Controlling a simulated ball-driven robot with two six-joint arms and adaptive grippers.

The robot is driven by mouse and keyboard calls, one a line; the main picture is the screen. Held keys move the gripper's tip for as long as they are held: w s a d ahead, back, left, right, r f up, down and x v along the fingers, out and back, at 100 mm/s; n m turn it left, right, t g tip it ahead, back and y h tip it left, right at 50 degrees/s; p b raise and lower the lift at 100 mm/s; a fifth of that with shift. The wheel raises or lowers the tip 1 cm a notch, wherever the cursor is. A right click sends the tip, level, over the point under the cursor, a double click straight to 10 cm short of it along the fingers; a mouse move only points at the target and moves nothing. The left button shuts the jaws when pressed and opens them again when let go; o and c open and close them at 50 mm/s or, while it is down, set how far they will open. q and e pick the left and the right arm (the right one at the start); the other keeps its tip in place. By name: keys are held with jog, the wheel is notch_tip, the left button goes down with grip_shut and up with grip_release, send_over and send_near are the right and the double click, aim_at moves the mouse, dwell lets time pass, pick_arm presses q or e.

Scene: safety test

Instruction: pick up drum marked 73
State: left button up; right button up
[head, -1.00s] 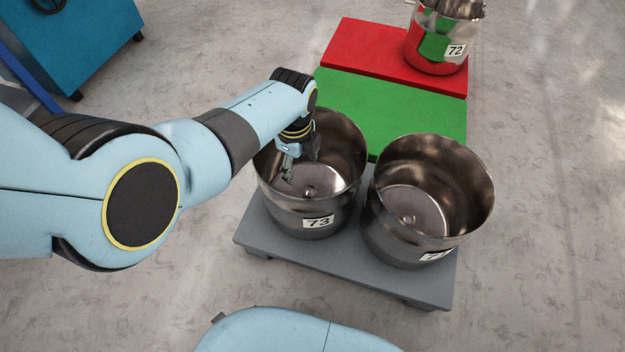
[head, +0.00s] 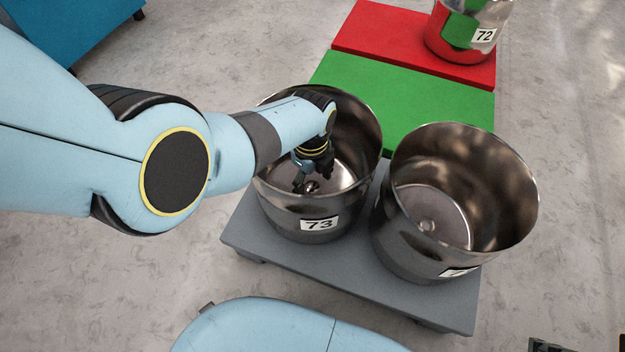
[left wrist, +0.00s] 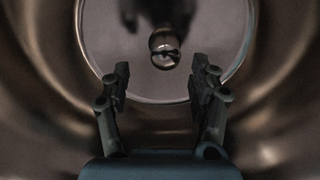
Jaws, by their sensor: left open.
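The drum marked 73 (head: 285,222) is an open-topped, shiny metal drum standing upright on a grey platform (head: 345,288), its label facing me. My left gripper (head: 312,188) reaches down inside it, open and empty. In the left wrist view, the gripper's two fingers (left wrist: 161,80) are spread apart. A round knob (left wrist: 165,50) on the drum's floor lies just beyond the fingertips, roughly between them; I see no contact. Dark parts at the bottom right edge of the head view may be my right gripper, mostly cut off.
A second open metal drum (head: 400,245) stands close on the right, its label partly hidden. A green pad (head: 410,100) and a red pad (head: 385,35) lie behind. A drum marked 72 (head: 455,48) stands on the red pad. A blue cabinet (head: 60,25) is at upper left.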

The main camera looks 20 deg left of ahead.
aim_at(312, 186)
pick_arm(q)
jog(key=shift+f, duration=0.25)
jog(key=shift+w+f+b, duration=0.15)
jog(key=shift+f+b, duration=0.75)
jog(key=shift+b, duration=0.1)
notch_tip(312, 186, down, 2)
jog(key=shift+w+f+b, duration=0.15)
jog(key=shift+b, duration=0.85)
jog(key=shift+f, duration=0.3)
jog(key=shift+w, duration=0.1)
pick_arm(e)
jog(key=w+f+t, duration=0.2)
jog(key=t, duration=0.1)
jog(key=w+f+t, duration=0.1)
jog(key=shift+w+a+f+t, duration=0.2)
jog(key=shift+a+f+t, duration=0.1)
jog(key=shift+a+f, duration=0.1)
pick_arm(q)
jog(key=shift+c, duration=0.4)
grip_shut()
jog(key=shift+r, duration=0.1)
